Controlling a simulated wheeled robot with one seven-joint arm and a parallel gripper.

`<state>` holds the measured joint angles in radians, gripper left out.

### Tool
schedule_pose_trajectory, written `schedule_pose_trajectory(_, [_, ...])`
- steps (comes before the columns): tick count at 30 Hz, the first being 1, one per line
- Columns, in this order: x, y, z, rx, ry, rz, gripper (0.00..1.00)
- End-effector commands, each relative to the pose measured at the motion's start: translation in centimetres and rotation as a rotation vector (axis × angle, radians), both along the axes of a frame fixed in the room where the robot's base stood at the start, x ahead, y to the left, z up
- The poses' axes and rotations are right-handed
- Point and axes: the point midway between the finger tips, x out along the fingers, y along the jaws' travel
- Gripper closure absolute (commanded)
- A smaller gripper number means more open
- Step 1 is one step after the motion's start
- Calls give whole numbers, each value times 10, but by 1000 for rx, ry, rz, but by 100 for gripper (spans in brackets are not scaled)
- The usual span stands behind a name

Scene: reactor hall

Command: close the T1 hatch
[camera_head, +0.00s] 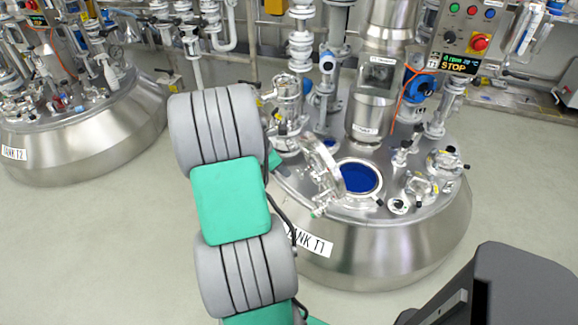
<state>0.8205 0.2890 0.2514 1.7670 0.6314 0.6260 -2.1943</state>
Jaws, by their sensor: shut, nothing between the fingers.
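Tank T1 (420,240) is the large steel vessel right of centre, its label partly covered by my arm. Its round hatch opening (359,179) is uncovered and shows a deep blue inside. The hatch lid (322,165) stands raised on the left side of the opening, tilted up, with clamp fittings on its rim. My arm rises in front, left of the lid. Its far end is hidden behind its own grey and green links, so I do not see my gripper or its fingers.
A steel column (372,105) stands just behind the opening. Valves and ports (422,186) crowd the top right of the tank. A control box (466,38) reading STOP hangs behind. Tank T2 (80,150) is at left, with clear floor (120,240) in front.

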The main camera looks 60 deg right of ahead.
Motion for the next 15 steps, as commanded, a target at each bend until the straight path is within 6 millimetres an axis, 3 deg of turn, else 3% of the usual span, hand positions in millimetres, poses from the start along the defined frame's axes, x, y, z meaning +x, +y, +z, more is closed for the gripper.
schedule_pose_trajectory(10, [-22, -29, -69, 3, 0, -1, 100])
schedule_pose_trajectory(15, [-38, -52, -60, -1, -3, -4, 100])
